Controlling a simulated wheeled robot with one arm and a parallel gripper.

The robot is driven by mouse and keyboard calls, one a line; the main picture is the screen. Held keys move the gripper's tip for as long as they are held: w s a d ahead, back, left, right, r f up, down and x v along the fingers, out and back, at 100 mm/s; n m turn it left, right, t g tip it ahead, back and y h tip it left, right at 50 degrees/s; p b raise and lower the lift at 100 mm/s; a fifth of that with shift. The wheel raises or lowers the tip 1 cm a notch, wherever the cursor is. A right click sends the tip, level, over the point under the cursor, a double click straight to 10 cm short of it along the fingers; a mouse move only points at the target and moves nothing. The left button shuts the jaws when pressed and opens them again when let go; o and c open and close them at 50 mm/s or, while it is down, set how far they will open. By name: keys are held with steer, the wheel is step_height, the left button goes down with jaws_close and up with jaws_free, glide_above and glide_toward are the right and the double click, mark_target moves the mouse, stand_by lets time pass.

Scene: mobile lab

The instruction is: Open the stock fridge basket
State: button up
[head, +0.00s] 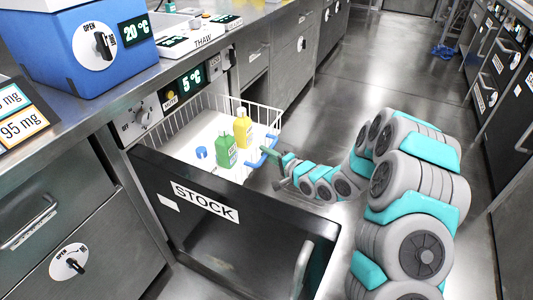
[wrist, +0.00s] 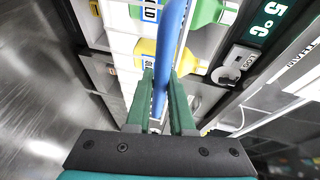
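The stock fridge stands open, its dark door (head: 215,235) labelled STOCK swung out at the front. The white wire basket (head: 178,122) sticks out from under the counter. It holds a green bottle (head: 226,152), a yellow bottle (head: 243,130) and a small blue-topped item (head: 201,152). The basket's blue handle (head: 268,152) is on its right-hand side. My gripper (head: 284,162) is at this handle. In the wrist view the blue handle (wrist: 171,40) runs between the two green fingers of my gripper (wrist: 162,85), which appear closed on it.
A blue box (head: 65,45) showing 20 °C and a THAW panel (head: 203,40) are on the counter above. The fridge panel (head: 190,80) reads 5 °C. Cabinets (head: 500,60) line the right side.

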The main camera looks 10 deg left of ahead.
steer(key=o, duration=0.4)
steer(key=shift+o, duration=0.2)
steer(key=v, duration=0.7)
steer(key=shift+s+d+b, duration=0.25)
steer(key=shift+d+b, duration=0.05)
steer(key=shift+b, duration=0.05)
steer(key=shift+r, duration=0.1)
